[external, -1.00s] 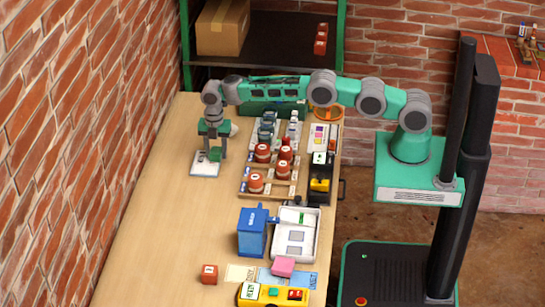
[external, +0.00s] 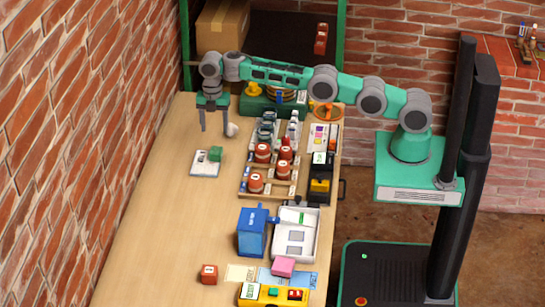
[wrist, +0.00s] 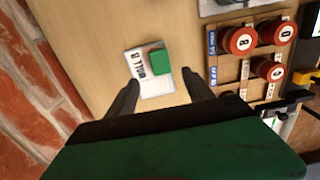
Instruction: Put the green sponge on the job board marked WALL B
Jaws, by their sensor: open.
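The green sponge (external: 215,153) lies on the white job board (external: 203,168), near one corner of it. In the wrist view the sponge (wrist: 160,61) sits on the board (wrist: 158,88) beside dark lettering that looks like WALL B and partly covers the board's edge area. My gripper (external: 214,133) is open and empty, raised above and behind the board in the external view. Its two fingers (wrist: 165,92) are spread wide in the wrist view, with nothing between them touching.
A wooden rack with red-capped containers (external: 262,153) stands right of the board. A blue box (external: 252,232), a white tray (external: 312,236), a pink block (external: 283,266) and a red block (external: 209,274) are nearer the front. The table's left side is clear; a brick wall borders it.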

